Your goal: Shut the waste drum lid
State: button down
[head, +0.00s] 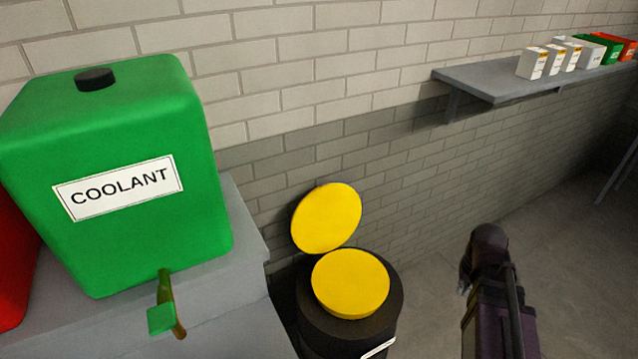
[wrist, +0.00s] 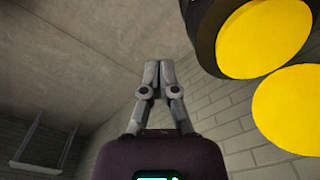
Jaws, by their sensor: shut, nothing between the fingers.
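The waste drum (head: 340,325) is black and stands on the floor by the wall, with a round yellow face (head: 350,283) in its top. Its yellow disc lid (head: 327,217) is raised, tilted up on the wall side. The wrist view shows the drum's dark rim (wrist: 204,35) and yellow face at upper right, with the lid (wrist: 291,106) below them. My gripper (wrist: 157,66) is shut and empty, apart from drum and lid. In the head view my arm is to the right of the drum; the fingertips cannot be made out there.
A green coolant tank (head: 120,240) with a tap (head: 165,310) sits on a grey bench (head: 245,225) left of the drum. A wall shelf (head: 490,82) at upper right holds several boxes. The floor (head: 570,230) right of the drum looks clear.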

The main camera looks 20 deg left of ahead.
jog(key=w+a+r+n+p, duration=0.3)
jog(key=w+a, duration=0.6)
jog(key=a, duration=0.3)
jog(key=w+a+r+n+p, duration=0.2)
jog(key=w+a+r+p, duration=0.15)
jog(key=w+a, duration=0.75)
jog(key=w+a+r+n+p, duration=0.1)
jog(key=w+a+r+n, duration=0.1)
jog(key=a, duration=1)
jog(key=w+a+r+n+t+y+p, duration=0.1)
jog(key=w+a+r+n+p, duration=0.1)
jog(key=a, duration=1.1)
jog(key=shift+r+p, duration=0.25)
jog(key=shift+p, duration=0.05)
jog(key=shift+f, duration=0.15)
jog(key=f+b, duration=0.6)
jog(key=w+a+f+b, duration=0.1)
jog(key=f+b, duration=0.2)
jog(key=shift+a+f+b, duration=0.1)
jog(key=shift+f+b, duration=0.2)
jog(key=shift+b, duration=0.1)
